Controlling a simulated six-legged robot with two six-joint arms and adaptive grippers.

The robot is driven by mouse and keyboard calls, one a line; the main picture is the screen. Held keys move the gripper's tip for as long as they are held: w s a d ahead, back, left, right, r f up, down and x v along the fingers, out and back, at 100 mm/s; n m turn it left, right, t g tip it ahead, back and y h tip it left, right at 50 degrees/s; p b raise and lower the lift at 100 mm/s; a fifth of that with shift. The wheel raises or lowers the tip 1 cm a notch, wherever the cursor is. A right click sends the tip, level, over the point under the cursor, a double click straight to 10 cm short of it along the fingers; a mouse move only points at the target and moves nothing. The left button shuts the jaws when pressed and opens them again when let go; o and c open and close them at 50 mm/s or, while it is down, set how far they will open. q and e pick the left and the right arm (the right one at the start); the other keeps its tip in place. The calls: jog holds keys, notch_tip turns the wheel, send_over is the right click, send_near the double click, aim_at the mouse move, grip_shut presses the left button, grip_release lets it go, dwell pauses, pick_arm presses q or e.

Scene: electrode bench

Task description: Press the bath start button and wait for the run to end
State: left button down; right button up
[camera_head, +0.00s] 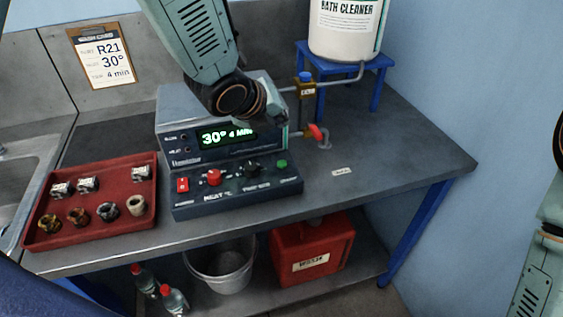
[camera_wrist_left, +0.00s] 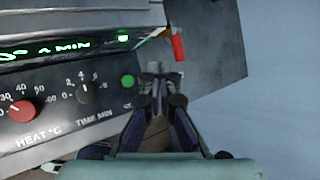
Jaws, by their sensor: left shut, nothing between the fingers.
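The bath unit (camera_head: 172,120) stands on the bench, its lit green display (camera_head: 226,135) reading 30° 4 MIN. On its sloped front panel are a red heat knob (camera_head: 214,177), a black time knob (camera_head: 253,168) and a green button (camera_head: 281,164) at the right end. The left wrist view also shows the green button (camera_wrist_left: 128,81), uncovered, just left of my fingertips. My left gripper (camera_head: 276,119) is shut and empty, in front of the display's right end and above the green button. In the left wrist view its fingertips (camera_wrist_left: 160,76) show together, apart from the button.
A red tray (camera_head: 106,192) with several small parts sits left of the unit. A card (camera_head: 101,55) reads R21, 30°, 4 min. A red-handled valve (camera_head: 316,131) and blue stand (camera_head: 377,62) with a cleaner drum (camera_head: 345,28) are behind right. The bench's right front is mostly clear.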

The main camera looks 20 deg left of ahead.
pick_arm(q)
jog(key=b, duration=0.5)
send_over(280, 164)
notch_tip(280, 164, down, 7)
jog(key=shift+r, duration=0.2)
jog(key=shift+f+b, duration=0.4)
jog(key=shift+b, duration=0.05)
jog(key=shift+s+f+b, duration=0.15)
jog(key=shift+f+b, duration=0.55)
jog(key=shift+b, duration=0.15)
